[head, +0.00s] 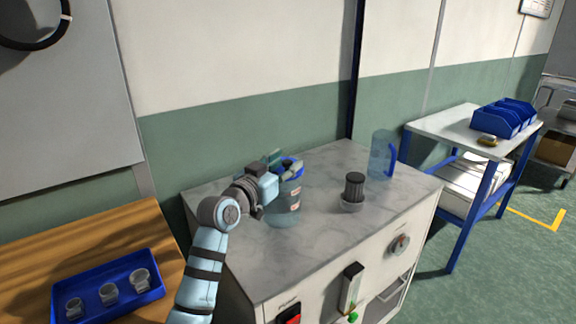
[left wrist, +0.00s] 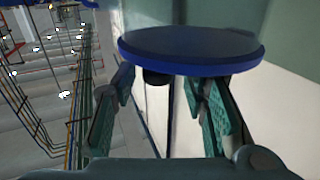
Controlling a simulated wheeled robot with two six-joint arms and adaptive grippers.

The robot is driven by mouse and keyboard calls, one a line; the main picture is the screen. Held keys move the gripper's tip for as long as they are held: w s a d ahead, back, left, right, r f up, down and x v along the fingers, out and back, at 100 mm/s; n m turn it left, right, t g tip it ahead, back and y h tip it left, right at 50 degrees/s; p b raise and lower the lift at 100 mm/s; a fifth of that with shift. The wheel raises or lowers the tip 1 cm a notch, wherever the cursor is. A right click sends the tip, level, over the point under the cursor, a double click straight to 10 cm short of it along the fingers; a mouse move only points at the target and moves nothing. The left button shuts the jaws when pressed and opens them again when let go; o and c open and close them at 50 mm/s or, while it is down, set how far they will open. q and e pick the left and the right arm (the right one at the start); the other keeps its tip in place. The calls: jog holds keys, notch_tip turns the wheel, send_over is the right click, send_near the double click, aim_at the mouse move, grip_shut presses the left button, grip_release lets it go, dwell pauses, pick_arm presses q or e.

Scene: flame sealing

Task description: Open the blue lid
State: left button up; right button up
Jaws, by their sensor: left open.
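Whether a finger touches the lid, I cannot tell. My right gripper is in neither view.
A dark ribbed cylinder (head: 354,186) stands right of the container. A clear pitcher with a blue handle (head: 381,156) stands at the cabinet's back right. The marble top (head: 315,240) is bare in front. A blue tray (head: 128,304) with small cups lies on the wooden table.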

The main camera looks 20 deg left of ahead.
pick_arm(q)
jog(key=shift+w+d, duration=0.2)
jog(key=shift+w, duration=0.2)
jog(key=shift+w+d+r, duration=0.1)
jog(key=shift+w+r, duration=0.05)
grip_shut()
